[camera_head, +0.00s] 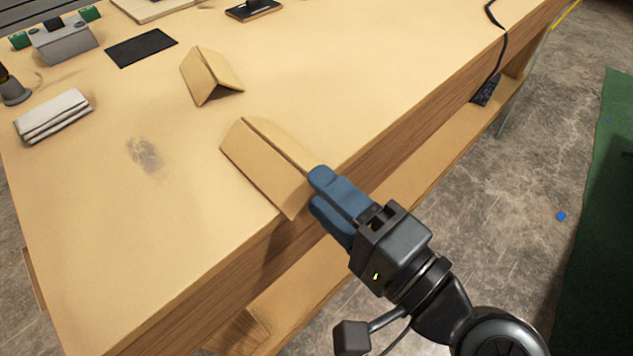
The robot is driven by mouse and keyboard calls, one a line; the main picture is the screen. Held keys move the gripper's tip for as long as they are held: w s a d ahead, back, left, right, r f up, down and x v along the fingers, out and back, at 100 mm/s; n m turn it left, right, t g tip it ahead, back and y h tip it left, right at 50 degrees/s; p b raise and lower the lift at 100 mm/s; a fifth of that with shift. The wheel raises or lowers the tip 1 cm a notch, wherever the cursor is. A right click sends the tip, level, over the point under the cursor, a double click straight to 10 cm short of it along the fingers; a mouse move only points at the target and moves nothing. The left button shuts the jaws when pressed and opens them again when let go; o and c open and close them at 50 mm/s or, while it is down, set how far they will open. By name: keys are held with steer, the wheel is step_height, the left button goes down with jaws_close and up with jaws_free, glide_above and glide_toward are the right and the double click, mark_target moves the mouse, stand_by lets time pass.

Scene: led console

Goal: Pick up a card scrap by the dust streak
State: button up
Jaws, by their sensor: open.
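A folded tan card scrap (262,168) lies on the workbench near its front edge, right of a grey-brown dust streak (146,155). A second, smaller folded card scrap (208,78) stands tent-like farther back. My gripper (317,189) has blue fingers, parted with a narrow gap, at the right end of the nearer scrap by the bench edge. The fingertips overlap or nearly meet the card's right corner in the picture. I cannot tell whether they touch it. No card is seen held between them.
The wooden workbench (105,265) carries a folded cloth (54,117), a black pad (141,48), a grey block with green ends (62,43) and a dark cylindrical object (13,90) at left. A black cable (499,50) hangs over the right edge. The front left bench top is clear.

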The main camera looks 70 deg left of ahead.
steer(key=shift+s+a, duration=0.3)
steer(key=shift+a, duration=0.25)
jaws_close()
stand_by(0.8)
steer(key=w+d+r+p, duration=0.3)
steer(key=d+p, duration=0.1)
steer(key=d, duration=0.2)
steer(key=w+d+r+p, duration=0.3)
steer(key=d+r+p, duration=0.1)
steer(key=d, duration=0.2)
steer(key=shift+d+r, duration=0.25)
steer(key=shift+d, duration=0.1)
stand_by(0.4)
steer(key=shift+w, duration=0.1)
